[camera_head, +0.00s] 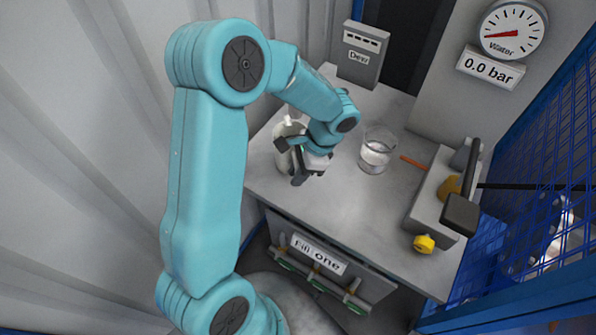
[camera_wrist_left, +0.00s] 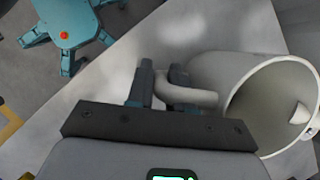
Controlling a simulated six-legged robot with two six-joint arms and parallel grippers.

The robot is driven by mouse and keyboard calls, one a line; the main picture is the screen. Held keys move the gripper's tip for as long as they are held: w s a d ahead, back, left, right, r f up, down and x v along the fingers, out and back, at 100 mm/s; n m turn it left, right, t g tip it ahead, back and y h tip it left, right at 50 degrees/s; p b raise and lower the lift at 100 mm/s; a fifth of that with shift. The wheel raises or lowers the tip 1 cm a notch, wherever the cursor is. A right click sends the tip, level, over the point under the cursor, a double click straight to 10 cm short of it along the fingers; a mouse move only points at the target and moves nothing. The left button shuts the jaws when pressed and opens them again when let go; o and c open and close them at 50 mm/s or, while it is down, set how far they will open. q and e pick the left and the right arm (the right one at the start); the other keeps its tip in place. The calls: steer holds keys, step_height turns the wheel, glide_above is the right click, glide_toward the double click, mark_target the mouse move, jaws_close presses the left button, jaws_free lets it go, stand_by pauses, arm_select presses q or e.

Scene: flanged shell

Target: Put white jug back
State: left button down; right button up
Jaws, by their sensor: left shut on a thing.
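The white jug (camera_head: 283,160) is at the left end of the grey worktop (camera_head: 340,205), partly hidden behind my left gripper (camera_head: 299,160). In the left wrist view, the jug (camera_wrist_left: 222,72) shows its wide round mouth at the right, with a small pale patch inside. Its curved handle (camera_wrist_left: 192,97) runs between the fingers of my left gripper (camera_wrist_left: 162,82), which is shut on it. I cannot tell whether the jug's base touches the worktop. My right gripper is not in view.
A glass beaker (camera_head: 376,156) with pale contents stands right of the gripper. The worktop's front middle is clear.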

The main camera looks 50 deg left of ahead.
arm_select(q)
steer(key=shift+f, duration=0.15)
steer(key=c, duration=1)
jaws_free()
steer(key=shift+f, duration=0.1)
steer(key=shift+r, duration=0.35)
steer(key=v, duration=1.1)
steer(key=shift+d+r, duration=0.15)
steer(key=shift+r, duration=0.2)
